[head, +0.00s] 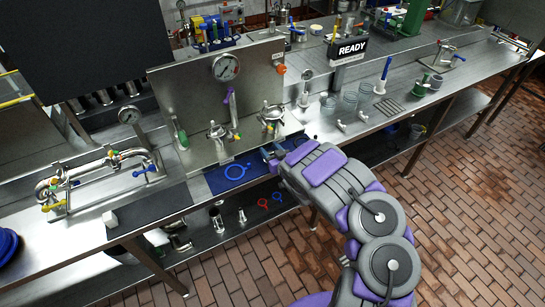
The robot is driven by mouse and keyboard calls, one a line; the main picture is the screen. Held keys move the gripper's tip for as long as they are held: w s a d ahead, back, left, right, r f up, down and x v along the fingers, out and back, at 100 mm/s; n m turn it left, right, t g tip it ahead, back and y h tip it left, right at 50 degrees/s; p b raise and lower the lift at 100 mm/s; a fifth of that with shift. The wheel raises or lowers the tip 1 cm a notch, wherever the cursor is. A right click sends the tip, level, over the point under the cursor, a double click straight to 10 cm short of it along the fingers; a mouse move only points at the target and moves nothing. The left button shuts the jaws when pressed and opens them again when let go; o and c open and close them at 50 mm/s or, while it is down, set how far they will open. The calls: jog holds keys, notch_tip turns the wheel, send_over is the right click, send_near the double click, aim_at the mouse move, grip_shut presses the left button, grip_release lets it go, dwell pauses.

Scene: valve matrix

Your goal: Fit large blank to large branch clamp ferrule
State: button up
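My gripper (268,154) is at the front edge of the bench, at the right end of a dark blue mat (215,186) with a light blue ring-and-line outline. Its fingers are small and dark here, so I cannot tell whether they are open or hold anything. Behind it, on the steel panel unit, stand two metal clamp fittings: a left one (217,130) and a right one (270,113). My gripper is in front of and below the right one, apart from it. I cannot tell which is the large branch ferrule. I cannot make out the large blank.
A steel back panel (180,95) with a gauge (226,67) rises behind the fittings. A pipe assembly (105,170) with coloured handles is at left. Glass jars (350,100) and a READY display (347,49) are at right. Metal fittings (217,215) sit on the lower shelf.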

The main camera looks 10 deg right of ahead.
jog(key=shift+d, duration=0.1)
jog(key=c, duration=0.6)
